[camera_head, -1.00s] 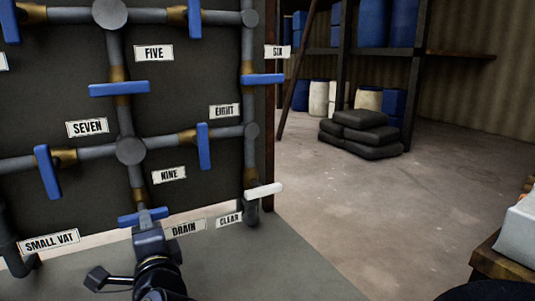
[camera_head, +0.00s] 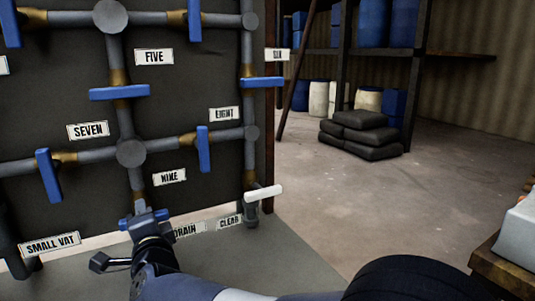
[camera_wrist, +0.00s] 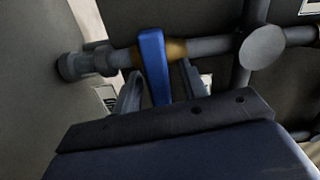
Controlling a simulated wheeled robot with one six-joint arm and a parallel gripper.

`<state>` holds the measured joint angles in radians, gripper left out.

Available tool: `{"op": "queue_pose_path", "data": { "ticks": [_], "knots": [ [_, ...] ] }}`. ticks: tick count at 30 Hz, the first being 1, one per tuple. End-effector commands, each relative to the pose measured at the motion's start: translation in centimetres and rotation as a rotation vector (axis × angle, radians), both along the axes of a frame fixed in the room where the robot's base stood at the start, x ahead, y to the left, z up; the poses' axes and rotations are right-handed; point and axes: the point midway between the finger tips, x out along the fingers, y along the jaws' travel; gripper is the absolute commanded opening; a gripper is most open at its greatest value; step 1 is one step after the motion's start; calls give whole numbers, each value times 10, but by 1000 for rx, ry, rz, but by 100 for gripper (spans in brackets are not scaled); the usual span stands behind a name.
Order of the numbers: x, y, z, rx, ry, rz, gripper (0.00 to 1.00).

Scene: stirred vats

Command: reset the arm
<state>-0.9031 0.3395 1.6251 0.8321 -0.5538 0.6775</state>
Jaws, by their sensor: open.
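My gripper (camera_head: 143,212) is at the lower part of the pipe panel, at the blue valve handle beside the DRAIN label (camera_head: 187,230). In the wrist view my gripper (camera_wrist: 160,85) is open, with one finger on each side of the blue handle (camera_wrist: 152,60). The handle stands between the fingers, in front of a grey pipe with a brass fitting (camera_wrist: 173,50). I cannot tell whether either finger touches it. In the head view my gripper hides part of this handle. My arm reaches in from the bottom right.
The dark panel (camera_head: 75,95) carries grey pipes and several other blue handles, such as the one by NINE (camera_head: 203,150). A white handle (camera_head: 264,193) is by CLEAR, to the right. A wooden table edge (camera_head: 500,265) is at the lower right. Open floor (camera_head: 330,200) lies right of the panel.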

Motion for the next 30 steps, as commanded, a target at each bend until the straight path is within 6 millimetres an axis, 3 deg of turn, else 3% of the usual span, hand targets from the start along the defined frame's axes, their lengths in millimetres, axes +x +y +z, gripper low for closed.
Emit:
{"op": "queue_pose_path", "data": {
  "ticks": [18, 30],
  "knots": [
    [-1, 1, 4, -439, -238, 1, 41],
    [-1, 0, 1, -518, -285, -1, 41]
  ]
}}
